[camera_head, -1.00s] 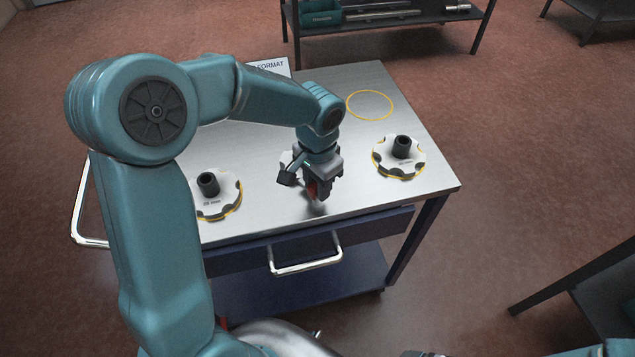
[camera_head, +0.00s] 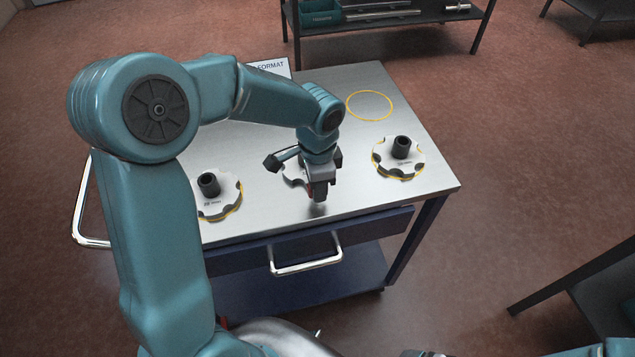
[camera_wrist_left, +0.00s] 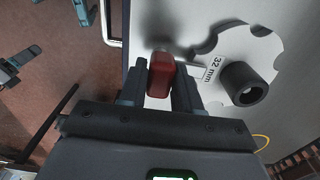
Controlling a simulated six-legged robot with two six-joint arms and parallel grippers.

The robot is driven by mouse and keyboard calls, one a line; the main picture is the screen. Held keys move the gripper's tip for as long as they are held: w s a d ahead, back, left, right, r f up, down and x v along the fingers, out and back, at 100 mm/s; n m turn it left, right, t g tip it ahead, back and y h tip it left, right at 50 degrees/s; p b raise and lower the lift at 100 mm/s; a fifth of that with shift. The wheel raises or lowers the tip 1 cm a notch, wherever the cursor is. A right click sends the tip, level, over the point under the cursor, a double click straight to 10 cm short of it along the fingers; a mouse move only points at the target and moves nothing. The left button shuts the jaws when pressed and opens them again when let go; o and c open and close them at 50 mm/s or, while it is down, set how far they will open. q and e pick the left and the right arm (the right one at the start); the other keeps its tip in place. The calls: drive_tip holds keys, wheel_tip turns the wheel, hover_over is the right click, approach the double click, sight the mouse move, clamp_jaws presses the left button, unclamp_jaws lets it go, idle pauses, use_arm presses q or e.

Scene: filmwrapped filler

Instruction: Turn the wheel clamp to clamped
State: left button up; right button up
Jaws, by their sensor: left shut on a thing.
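My left gripper (camera_head: 318,194) points down at the front middle of the metal table. It is shut on a red handle, which I take to be the wheel clamp's; in the left wrist view the red handle (camera_wrist_left: 160,75) sits between the two fingers. Beside it in that view is a pale scalloped disc (camera_wrist_left: 215,50) marked 32 mm, with a black hub (camera_wrist_left: 245,84). In the head view my gripper and wrist hide most of this middle disc (camera_head: 293,172). A sliver at the bottom edge may be my right gripper; its jaws cannot be made out.
A scalloped disc with a black hub lies at left (camera_head: 220,205), another at right (camera_head: 398,168). A yellow ring (camera_head: 370,91) marks bare tabletop at the back right. A sign (camera_head: 272,67) stands at the table's back, partly behind my arm. A shelf (camera_head: 385,20) stands beyond.

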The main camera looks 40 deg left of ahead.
use_arm(q)
drive_tip(key=shift+w+r, duration=0.1)
drive_tip(key=shift+r, duration=0.05)
drive_tip(key=o, duration=1)
drive_tip(key=shift+c, duration=0.2)
wheel_tip(320, 180, up, 16)
drive_tip(key=shift+r, duration=0.15)
